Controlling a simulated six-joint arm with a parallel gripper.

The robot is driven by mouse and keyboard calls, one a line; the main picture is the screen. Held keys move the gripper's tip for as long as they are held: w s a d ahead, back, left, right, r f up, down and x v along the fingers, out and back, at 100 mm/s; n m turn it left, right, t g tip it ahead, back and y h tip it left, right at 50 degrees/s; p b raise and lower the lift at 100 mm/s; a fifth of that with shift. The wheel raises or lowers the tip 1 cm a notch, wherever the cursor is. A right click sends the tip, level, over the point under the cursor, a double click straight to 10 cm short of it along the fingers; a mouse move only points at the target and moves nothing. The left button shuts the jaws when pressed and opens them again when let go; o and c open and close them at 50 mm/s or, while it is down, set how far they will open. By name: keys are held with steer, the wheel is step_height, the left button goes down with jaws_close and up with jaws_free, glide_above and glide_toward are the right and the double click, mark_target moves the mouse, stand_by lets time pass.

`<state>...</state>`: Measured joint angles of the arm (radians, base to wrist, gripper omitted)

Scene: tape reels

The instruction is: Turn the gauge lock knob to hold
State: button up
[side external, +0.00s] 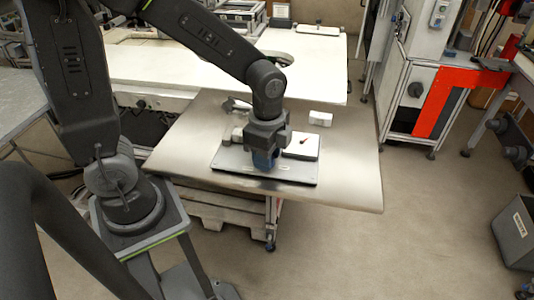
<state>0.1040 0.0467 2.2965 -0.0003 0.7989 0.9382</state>
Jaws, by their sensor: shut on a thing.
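A dark flat plate (290,172) lies on the beige table. On its right part sits a white gauge face (302,146) with a small dark reddish pointer or mark. My gripper (264,165) points down over the middle of the plate, just left of the gauge face.
A small white block (320,118) lies behind the plate. A light fitting (237,134) stands at its left edge. The beige table (355,170) is bare on the right and front. A white workbench (320,70) stands behind; a grey bin (515,230) is at far right.

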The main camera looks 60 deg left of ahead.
steer(key=o, duration=0.9)
steer(key=shift+r, duration=0.15)
step_height(320, 180, up, 14)
steer(key=shift+f, duration=0.2)
steer(key=s+a+n+t, duration=0.1)
steer(key=s+n+t, duration=0.1)
steer(key=n, duration=0.2)
steer(key=s+a+n+t, duration=0.1)
steer(key=s+n, duration=0.2)
steer(key=n, duration=0.1)
steer(key=s+a+f+n+t, duration=0.1)
steer(key=s+n+t, duration=0.1)
steer(key=s+n, duration=0.1)
steer(key=shift+s+n+t, duration=0.1)
steer(key=shift+n+t, duration=0.2)
steer(key=shift+n, duration=0.2)
